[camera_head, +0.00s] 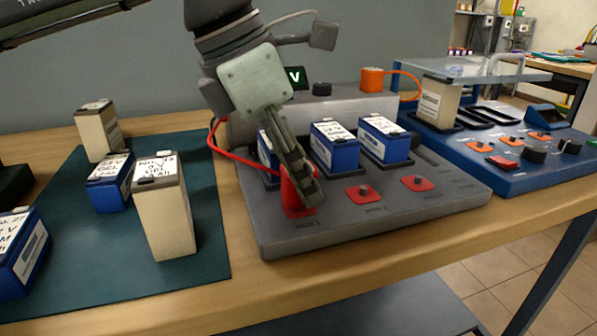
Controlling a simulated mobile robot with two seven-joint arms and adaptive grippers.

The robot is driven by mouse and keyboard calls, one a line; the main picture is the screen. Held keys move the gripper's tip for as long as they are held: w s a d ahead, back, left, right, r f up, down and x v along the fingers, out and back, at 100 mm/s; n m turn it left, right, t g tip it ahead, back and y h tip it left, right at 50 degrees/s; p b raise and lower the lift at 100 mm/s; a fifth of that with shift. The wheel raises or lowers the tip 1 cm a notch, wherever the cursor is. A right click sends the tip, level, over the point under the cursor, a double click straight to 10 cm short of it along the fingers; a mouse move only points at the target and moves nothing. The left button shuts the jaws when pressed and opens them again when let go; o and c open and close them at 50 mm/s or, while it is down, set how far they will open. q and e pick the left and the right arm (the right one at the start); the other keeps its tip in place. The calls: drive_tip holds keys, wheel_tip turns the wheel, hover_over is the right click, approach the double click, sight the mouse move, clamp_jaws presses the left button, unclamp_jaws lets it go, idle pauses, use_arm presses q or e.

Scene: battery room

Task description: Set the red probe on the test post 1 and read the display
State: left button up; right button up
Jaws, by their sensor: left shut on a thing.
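My left gripper (308,192) is shut on the red probe (291,200), over the front left of the grey test station (345,228). The probe stands about upright at the leftmost post position, in line with two red-based posts (363,193) (419,182). Fingers and probe hide the post there, so I cannot tell whether the tip touches it. A red cable (232,155) loops round the station's left side. My right gripper is not in view.
Blue batteries (335,145) sit in the station behind the posts. An orange block (372,80) with a cable stands at its back. Blue and beige batteries (165,212) stand on the green mat (205,265) at left. A blue tester (480,150) is at right.

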use_arm(q)
drive_tip(key=shift+f+b, duration=0.7)
drive_tip(key=o, duration=0.9)
drive_tip(key=shift+r, duration=0.15)
drive_tip(key=p+v, duration=0.5)
drive_tip(key=v, duration=0.6)
drive_tip(key=shift+a, duration=0.1)
